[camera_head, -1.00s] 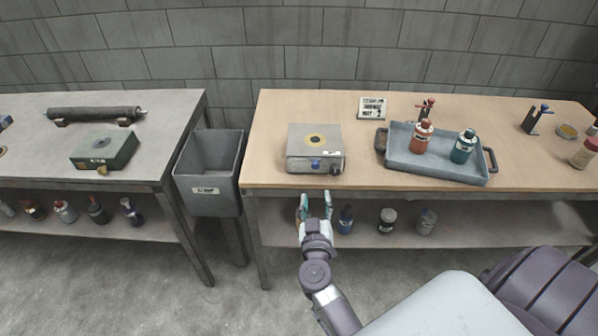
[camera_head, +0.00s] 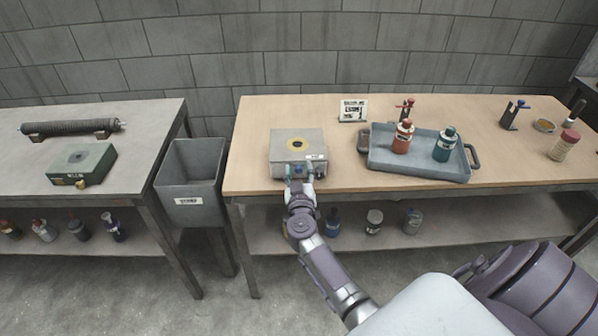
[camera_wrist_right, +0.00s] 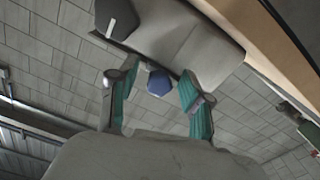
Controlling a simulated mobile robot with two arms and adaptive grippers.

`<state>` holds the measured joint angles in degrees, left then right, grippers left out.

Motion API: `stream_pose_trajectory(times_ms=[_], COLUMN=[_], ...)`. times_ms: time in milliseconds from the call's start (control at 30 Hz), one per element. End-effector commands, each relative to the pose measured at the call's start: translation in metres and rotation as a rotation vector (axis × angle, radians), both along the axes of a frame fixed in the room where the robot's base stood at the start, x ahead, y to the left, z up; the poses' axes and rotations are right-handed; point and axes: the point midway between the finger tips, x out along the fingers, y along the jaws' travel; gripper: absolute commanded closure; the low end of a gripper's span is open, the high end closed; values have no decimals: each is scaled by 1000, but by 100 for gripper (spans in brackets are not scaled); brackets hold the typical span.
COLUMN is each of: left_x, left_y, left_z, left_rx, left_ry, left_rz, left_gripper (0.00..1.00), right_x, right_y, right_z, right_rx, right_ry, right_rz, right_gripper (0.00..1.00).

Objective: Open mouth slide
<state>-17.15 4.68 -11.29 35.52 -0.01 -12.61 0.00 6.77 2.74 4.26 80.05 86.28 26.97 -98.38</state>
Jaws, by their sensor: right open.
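My right gripper (camera_head: 300,182) is at the box's front face in the head view. In the wrist view its teal-padded fingers (camera_wrist_right: 157,98) are spread, one on each side of the blue knob, with gaps to it. The gripper partly hides the box front in the head view. My left gripper is not in view.
A blue-grey tray (camera_head: 420,173) with a red bottle (camera_head: 403,138) and a green bottle (camera_head: 445,146) stands right of the box. A grey bin (camera_head: 190,185) hangs left. A green box (camera_head: 82,164) sits on the left bench.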

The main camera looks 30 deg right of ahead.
Motion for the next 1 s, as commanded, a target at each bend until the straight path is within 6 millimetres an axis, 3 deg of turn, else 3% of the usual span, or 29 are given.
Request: stream_pose_trajectory(times_ms=[67,367,567,800,1000], left_x=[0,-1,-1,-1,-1], left_y=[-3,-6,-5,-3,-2], left_z=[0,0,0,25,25], left_rx=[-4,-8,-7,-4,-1], left_ry=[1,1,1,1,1], left_rz=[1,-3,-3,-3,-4], left_gripper=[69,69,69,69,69], right_x=[0,0,-1,-21,-25], right_y=[0,0,0,12,15], right_z=[0,0,0,3,0], right_rx=[0,0,0,0,1], right_ry=[0,0,0,5,0], right_rz=[0,0,0,0,0], right_gripper=[51,100,100,100,100])
